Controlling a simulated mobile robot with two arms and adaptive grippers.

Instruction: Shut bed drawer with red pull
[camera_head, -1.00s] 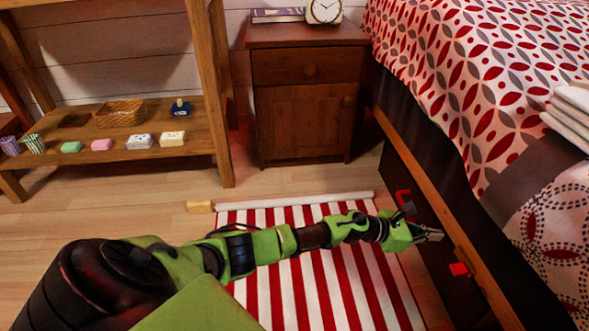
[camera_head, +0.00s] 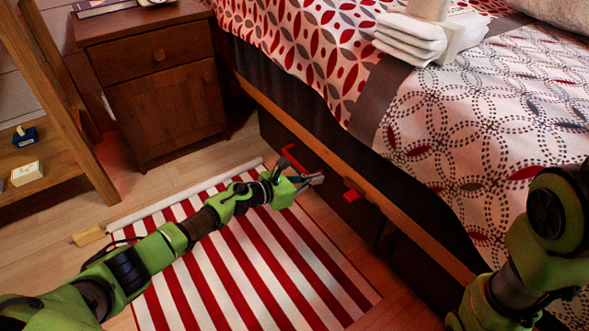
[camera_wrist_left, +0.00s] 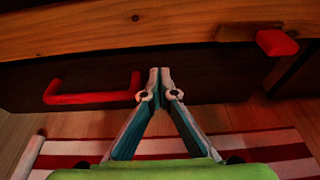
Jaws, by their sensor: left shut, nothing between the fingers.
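The bed drawer has a dark front (camera_head: 330,190) under the wooden bed rail, with a red bar pull (camera_head: 292,157). In the left wrist view the dark front (camera_wrist_left: 215,78) fills the area below the rail, and the red pull (camera_wrist_left: 90,97) is at the left. My left gripper (camera_head: 318,179) is shut and empty, with its tips at the drawer front, right of the pull. In the left wrist view the gripper's tips (camera_wrist_left: 160,75) meet in front of the drawer; contact is unclear. Any gap around the drawer is hard to judge. My right gripper is out of view.
A red block (camera_head: 351,190) sticks out from the bed rail (camera_head: 400,222), just right of my left gripper. A striped rug (camera_head: 230,265) covers the floor. A nightstand (camera_head: 165,110) stands behind, beside the bed. My right arm is at the lower right.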

